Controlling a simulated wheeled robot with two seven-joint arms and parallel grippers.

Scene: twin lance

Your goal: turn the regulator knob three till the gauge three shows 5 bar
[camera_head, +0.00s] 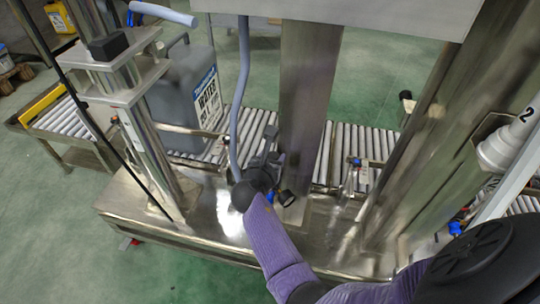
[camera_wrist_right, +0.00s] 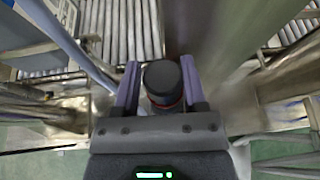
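My right gripper (camera_head: 268,158) is at the end of the purple arm, in front of the steel column in the head view. In the right wrist view its two purple fingers (camera_wrist_right: 159,75) stand apart, one on each side of a round black knob (camera_wrist_right: 163,80) with a thin red ring under it. A narrow gap shows at the left finger; contact at the right finger is unclear. The knob's number cannot be read. A small black round part (camera_head: 287,197) sits just right of the gripper; I cannot tell what it is. No gauge face is readable. My left gripper is out of view.
A grey-blue hose (camera_head: 242,95) hangs down close by the gripper. The steel column (camera_head: 308,95) stands just behind. A steel post and a white cylinder marked 2 (camera_head: 505,150) are at right.

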